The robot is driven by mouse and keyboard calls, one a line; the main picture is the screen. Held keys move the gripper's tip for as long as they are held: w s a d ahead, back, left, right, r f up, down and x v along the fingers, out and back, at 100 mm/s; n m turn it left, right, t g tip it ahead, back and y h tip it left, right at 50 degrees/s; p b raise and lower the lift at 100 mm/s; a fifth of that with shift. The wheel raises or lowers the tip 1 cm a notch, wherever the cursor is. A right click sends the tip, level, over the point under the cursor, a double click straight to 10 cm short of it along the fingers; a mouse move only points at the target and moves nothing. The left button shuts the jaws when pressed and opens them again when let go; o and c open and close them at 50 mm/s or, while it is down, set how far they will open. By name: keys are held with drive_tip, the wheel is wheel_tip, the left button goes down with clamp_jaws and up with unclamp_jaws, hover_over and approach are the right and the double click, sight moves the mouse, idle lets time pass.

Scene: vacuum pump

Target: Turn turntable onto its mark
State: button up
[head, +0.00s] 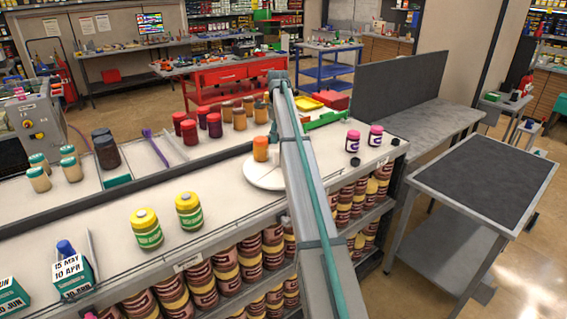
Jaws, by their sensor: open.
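The turntable (262,181) is a white round disc on the light counter, near the middle of the head view. An orange jar with a pale orange lid (260,149) stands upright on its far side. A long grey and teal link, which looks like part of my arm, crosses in front and hides the right part of the disc. My gripper is not clearly visible; it may be behind this link. I cannot make out a mark on or beside the turntable.
Two yellow jars (147,229) stand left of the turntable. Several red and brown jars (189,132) stand behind it. Two pink-purple jars (352,141) and dark lids are to the right. A date box (73,276) is front left.

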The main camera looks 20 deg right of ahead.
sight(279, 160)
wheel_tip(279, 160, down, 10)
drive_tip(key=p, duration=0.3)
drive_tip(key=shift+f+p, duration=0.25)
drive_tip(key=shift+p, duration=0.05)
clamp_jaws()
